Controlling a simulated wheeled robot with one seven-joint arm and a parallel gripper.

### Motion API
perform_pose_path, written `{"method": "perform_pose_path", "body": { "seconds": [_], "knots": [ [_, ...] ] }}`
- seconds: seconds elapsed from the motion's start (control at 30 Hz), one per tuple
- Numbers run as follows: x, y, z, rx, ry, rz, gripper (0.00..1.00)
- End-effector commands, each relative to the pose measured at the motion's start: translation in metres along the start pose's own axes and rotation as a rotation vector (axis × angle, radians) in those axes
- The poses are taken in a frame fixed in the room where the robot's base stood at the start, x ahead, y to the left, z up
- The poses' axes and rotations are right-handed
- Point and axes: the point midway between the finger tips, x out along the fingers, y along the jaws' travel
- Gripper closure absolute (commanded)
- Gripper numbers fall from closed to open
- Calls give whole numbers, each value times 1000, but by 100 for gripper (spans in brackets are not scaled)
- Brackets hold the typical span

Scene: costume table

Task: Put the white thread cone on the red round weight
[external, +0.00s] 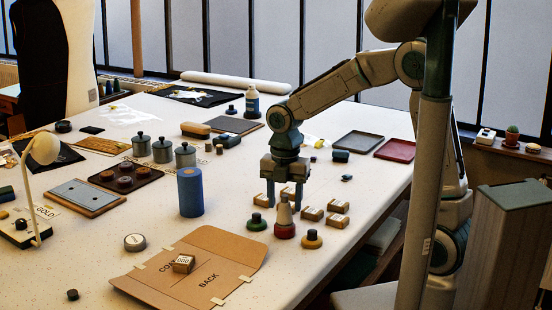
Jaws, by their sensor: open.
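The white thread cone (284,212) stands upright, its lower end at the red round weight (284,232). It looks seated on top of the weight, with the red rim showing below it. My gripper (285,200) points straight down with its fingers apart, one on each side of the cone's narrow tip in the picture. The gap between the fingers and the cone shows no clear contact. Whether the fingers are around the tip or a little behind it cannot be told from this single view.
A green weight (257,222) and an orange weight (312,239), both dark-knobbed, flank the red one. Several small wooden blocks (311,213) lie close behind and right. A blue cylinder (190,192) stands left; a cardboard folder (225,250) lies front left.

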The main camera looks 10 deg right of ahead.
Motion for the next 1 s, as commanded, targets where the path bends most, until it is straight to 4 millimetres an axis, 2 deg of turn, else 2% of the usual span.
{"method": "perform_pose_path", "body": {
  "seconds": [0.17, 0.6, 0.8, 1.0],
  "knots": [
    [-15, 1, 0, 0, -1, 4, 50],
    [-104, 1, 0, 0, -1, 4, 50],
    [-121, 0, 0, 0, 0, 0, 50],
    [-124, 0, 0, 0, 0, 0, 50]
  ]
}}
